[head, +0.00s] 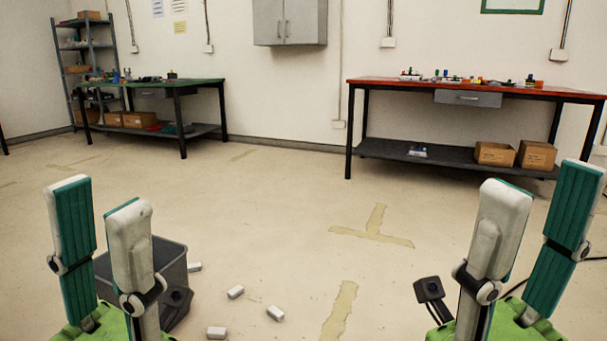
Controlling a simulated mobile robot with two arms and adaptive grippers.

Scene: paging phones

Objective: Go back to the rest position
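My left gripper (100,195) is at the lower left, its white and teal fingers pointing up and standing apart with nothing between them. My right gripper (541,184) is at the lower right, fingers also pointing up, spread and empty. Both are held above the floor, away from the tables. No phone can be made out in this view.
A grey bin (170,262) stands behind my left gripper, with several small white blocks (236,292) on the floor beside it. A red-topped table (375,83) and a green-topped table (205,83) stand at the back, holding small items. The middle floor is clear.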

